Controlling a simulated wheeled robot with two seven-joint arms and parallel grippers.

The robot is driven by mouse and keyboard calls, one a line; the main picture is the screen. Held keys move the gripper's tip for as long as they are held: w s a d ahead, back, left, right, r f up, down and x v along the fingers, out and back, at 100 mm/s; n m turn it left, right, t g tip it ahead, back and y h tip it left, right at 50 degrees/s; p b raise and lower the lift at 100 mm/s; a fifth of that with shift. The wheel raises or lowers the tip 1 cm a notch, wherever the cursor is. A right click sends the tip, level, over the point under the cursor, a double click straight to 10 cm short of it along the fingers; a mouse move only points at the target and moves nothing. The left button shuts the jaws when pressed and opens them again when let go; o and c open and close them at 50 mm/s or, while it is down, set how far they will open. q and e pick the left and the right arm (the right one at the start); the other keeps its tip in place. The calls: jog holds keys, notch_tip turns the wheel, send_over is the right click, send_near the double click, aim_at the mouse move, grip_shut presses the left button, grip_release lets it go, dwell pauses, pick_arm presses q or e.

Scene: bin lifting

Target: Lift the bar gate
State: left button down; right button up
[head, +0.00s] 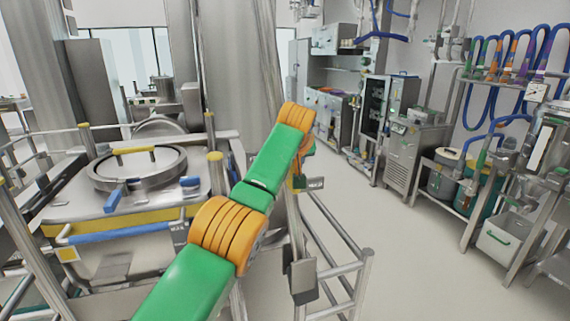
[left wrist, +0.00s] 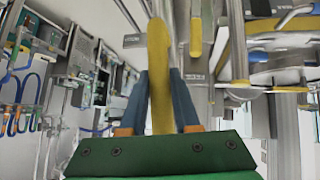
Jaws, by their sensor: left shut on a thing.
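The bar gate shows in the left wrist view as a yellow bar (left wrist: 160,60) that runs up the middle of the picture. My left gripper (left wrist: 160,97) has its two blue fingers on either side of this bar and is shut on it. In the head view my green and orange left arm reaches up from the bottom, and its wrist hides most of the gripper. My right gripper is in neither view.
A steel vessel with a round lid (head: 137,168) and blue and yellow handles stands at the left. Metal railings (head: 345,262) stand below and right of the wrist. Shelves and hoses line the right wall. The floor (head: 400,235) between is clear.

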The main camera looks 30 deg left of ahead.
pick_arm(q)
jog(key=shift+d+f, duration=0.1)
jog(key=shift+f, duration=0.2)
jog(key=c, duration=0.8)
grip_release()
jog(key=shift+o, duration=0.7)
jog(key=shift+w+d, duration=0.1)
jog(key=shift+w, duration=0.1)
jog(key=b+v, duration=0.3)
jog(key=v, duration=0.4)
jog(key=shift+b, duration=0.3)
jog(key=shift+r, duration=0.1)
